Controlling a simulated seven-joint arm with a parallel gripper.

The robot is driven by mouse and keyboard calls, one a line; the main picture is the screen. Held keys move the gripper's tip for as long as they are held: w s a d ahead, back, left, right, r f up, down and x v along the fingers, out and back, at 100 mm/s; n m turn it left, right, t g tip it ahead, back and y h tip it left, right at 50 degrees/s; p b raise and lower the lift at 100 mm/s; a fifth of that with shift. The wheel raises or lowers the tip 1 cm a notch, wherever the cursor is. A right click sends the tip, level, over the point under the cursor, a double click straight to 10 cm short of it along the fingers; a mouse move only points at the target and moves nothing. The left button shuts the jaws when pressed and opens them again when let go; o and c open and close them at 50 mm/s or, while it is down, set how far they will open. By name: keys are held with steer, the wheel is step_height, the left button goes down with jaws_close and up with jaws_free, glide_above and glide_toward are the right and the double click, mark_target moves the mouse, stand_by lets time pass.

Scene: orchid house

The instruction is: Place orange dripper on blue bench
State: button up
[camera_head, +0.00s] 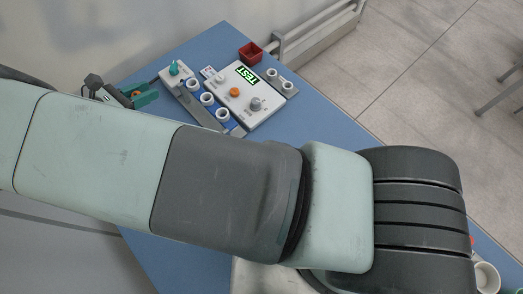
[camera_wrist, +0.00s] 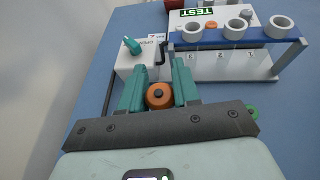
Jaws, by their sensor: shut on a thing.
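My gripper (camera_wrist: 159,92) shows teal fingers in the wrist view, shut on the orange dripper (camera_wrist: 159,97), a round orange piece with a dark centre. The lower part of the dripper is hidden. In the head view my gripper (camera_head: 142,97) is small, at the left edge of the bench, partly behind my arm. The blue bench (camera_head: 205,45) fills the middle of the head view and also shows in the wrist view (camera_wrist: 285,130). The dripper is over the bench's left part; I cannot tell whether it touches the surface.
A white box with a teal knob (camera_wrist: 133,46) stands just beyond my fingers. A blue rack with white rings (camera_wrist: 240,38) is beyond to the right. Behind are a white TEST panel (camera_head: 245,100) and a red box (camera_head: 250,53). The bench right of my gripper looks mostly bare.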

steer(key=shift+f, duration=5.05)
steer(key=shift+f, duration=0.2)
steer(key=o, duration=1)
steer(key=shift+r, duration=0.15)
steer(key=shift+s+a+r, duration=0.15)
steer(key=shift+s+a, duration=0.1)
steer(key=v, duration=0.5)
steer(key=r, duration=0.6)
steer(key=shift+w+d+r, duration=0.2)
steer(key=shift+w+r, duration=0.05)
steer(key=shift+r, duration=0.1)
